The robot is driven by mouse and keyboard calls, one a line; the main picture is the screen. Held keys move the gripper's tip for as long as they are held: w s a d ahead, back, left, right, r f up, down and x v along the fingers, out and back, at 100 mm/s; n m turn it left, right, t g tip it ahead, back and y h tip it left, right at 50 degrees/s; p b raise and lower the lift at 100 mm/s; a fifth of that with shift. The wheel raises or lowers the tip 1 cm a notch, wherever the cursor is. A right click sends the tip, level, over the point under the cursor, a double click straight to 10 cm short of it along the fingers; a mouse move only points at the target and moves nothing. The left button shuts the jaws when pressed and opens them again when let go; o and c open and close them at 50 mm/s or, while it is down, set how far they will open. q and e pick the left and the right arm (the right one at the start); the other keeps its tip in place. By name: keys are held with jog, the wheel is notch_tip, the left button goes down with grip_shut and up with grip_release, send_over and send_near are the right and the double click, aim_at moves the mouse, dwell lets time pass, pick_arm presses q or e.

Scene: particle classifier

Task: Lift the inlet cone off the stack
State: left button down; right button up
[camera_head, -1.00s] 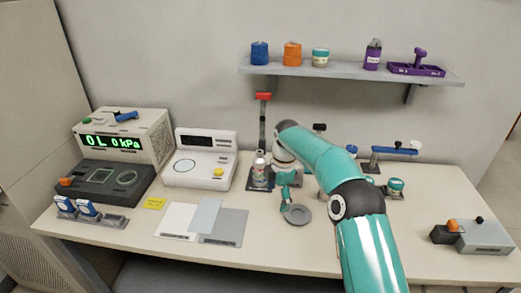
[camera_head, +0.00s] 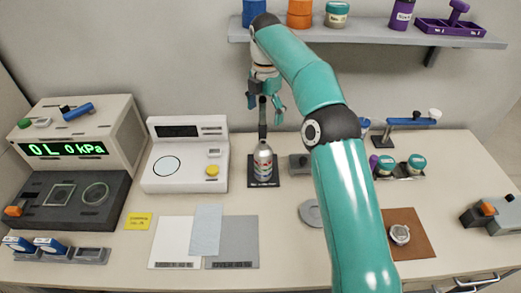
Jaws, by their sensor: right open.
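The stack (camera_head: 263,168) is a short silver column with red marks, upright on a black base plate. Its narrow silver top, which looks like the inlet cone (camera_head: 263,146), is at the upper end. My right gripper (camera_head: 266,108) hangs above the stack with its teal fingers spread and pointing down. No object shows between the fingers. The fingertips are higher in the picture than the cone and look apart from it. A dark post rises behind the stack, its top hidden by the gripper. My left gripper is not in view.
A grey disc (camera_head: 311,213) lies right of the stack, partly behind my right arm. A white scale (camera_head: 185,165) stands left of the stack. The shelf (camera_head: 380,35) hangs behind my arm. A brown mat (camera_head: 410,240) with a small round metal item lies at right.

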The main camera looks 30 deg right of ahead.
aim_at(264, 150)
notch_tip(264, 150, down, 8)
jog(key=shift+w+a+f+b, duration=0.15)
jog(key=shift+f+b, duration=0.1)
jog(key=shift+b, duration=0.65)
jog(key=shift+s+a+f, duration=0.1)
jog(key=shift+s+f, duration=0.05)
jog(key=shift+f, duration=1.35)
jog(key=shift+s+f, duration=0.15)
jog(key=shift+f, duration=1.35)
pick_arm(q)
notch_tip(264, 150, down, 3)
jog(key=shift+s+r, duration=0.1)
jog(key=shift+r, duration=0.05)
pick_arm(e)
jog(key=c, duration=1.4)
